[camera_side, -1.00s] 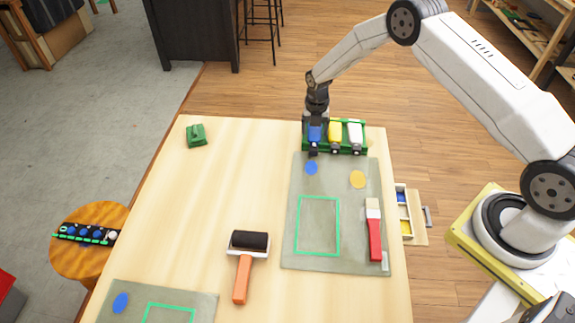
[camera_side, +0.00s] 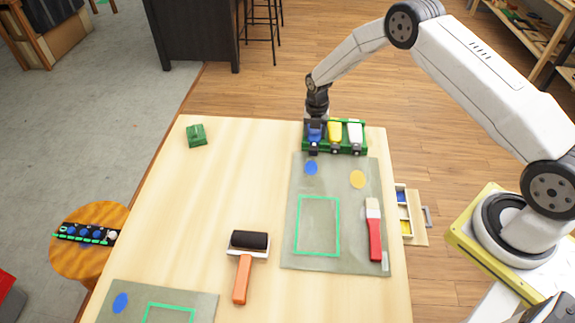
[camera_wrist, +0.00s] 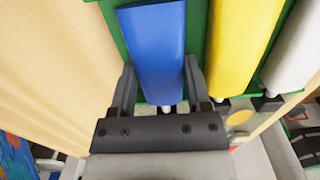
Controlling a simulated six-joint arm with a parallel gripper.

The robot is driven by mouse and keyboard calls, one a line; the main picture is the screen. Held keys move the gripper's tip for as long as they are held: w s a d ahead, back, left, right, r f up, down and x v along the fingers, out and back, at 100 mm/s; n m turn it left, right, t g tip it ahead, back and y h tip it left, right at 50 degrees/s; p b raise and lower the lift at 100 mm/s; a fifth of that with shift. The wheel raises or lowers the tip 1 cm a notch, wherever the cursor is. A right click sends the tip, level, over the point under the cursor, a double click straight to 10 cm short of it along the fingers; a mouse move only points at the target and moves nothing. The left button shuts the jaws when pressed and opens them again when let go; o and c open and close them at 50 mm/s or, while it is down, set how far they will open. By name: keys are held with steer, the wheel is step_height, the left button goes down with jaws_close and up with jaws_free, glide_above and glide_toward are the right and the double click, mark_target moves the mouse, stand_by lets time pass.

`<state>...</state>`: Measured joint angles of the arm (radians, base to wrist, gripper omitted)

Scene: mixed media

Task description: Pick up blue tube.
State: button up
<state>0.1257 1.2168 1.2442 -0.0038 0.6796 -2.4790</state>
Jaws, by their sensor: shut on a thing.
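The blue tube (camera_side: 314,133) sits in the left place of a green rack (camera_side: 363,150) at the far right of the table. In the wrist view the blue tube (camera_wrist: 157,50) lies between the two fingers of my gripper (camera_wrist: 160,85). My gripper (camera_side: 314,128) is shut on the blue tube, one finger on each side of it. The tube is still at the rack, beside a yellow tube (camera_side: 335,132) and a white tube (camera_side: 355,133). The rack's left part is partly hidden by my gripper.
A grey mat (camera_side: 300,262) with a blue dot, a yellow dot and a green outline lies in front of the rack. A red brush (camera_side: 374,235) lies on it. A roller (camera_side: 246,260) lies to the left. A green object (camera_side: 196,136) stands at the back left.

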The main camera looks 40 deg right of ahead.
steer(key=shift+r, duration=0.2)
steer(key=shift+r, duration=0.4)
steer(key=s+a+r, duration=0.1)
steer(key=s+r, duration=1)
steer(key=s, duration=0.3)
steer(key=shift+a+r, duration=0.25)
steer(key=shift+r, duration=0.15)
steer(key=a+f+n, duration=0.2)
steer(key=a+n, duration=0.1)
steer(key=a, duration=0.5)
steer(key=a+f+n, duration=0.3)
steer(key=a, duration=0.5)
steer(key=shift+f+t, duration=0.25)
steer(key=shift+t, duration=0.15)
steer(key=shift+f, duration=0.15)
